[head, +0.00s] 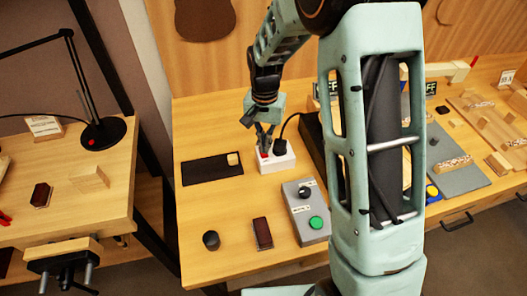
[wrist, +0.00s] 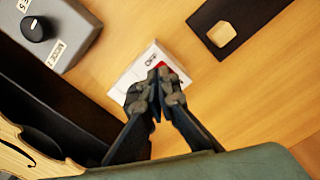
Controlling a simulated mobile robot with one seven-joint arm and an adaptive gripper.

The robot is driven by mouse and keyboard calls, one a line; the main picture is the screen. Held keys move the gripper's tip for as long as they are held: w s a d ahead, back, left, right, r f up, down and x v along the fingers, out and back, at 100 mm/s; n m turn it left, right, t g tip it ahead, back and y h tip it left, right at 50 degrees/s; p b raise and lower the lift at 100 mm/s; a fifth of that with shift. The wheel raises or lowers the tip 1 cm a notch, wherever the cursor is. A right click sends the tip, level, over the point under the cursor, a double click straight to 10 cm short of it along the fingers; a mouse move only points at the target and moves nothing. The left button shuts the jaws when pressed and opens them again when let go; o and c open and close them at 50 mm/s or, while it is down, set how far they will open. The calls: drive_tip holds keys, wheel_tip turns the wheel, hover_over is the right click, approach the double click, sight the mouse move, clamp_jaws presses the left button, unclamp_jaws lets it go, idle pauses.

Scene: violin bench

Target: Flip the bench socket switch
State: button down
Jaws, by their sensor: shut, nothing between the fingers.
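The bench socket (head: 277,160) is a white block on the wooden bench, with a black plug and cable at its right side in the head view. Its red switch (wrist: 163,66) shows just beyond my fingertips in the wrist view. My gripper (head: 265,146) is shut and empty, pointing down over the switch end of the socket. In the wrist view my gripper (wrist: 155,88) covers much of the socket (wrist: 150,57). I cannot tell whether the fingertips touch the switch.
A grey control box (head: 305,205) with a black knob and green button stands in front of the socket. A dark mat (head: 205,171) with a small wooden block lies to the left. A black knob (head: 211,240) and a dark red block (head: 262,233) sit near the front edge.

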sight(265, 155)
drive_tip(key=shift+f+b, duration=0.85)
drive_tip(key=shift+f, duration=0.35)
idle(1.0)
drive_tip(key=shift+r, duration=0.2)
drive_tip(key=shift+r+p, duration=2.4)
drive_tip(key=shift+r, duration=1)
drive_tip(key=shift+w, duration=0.1)
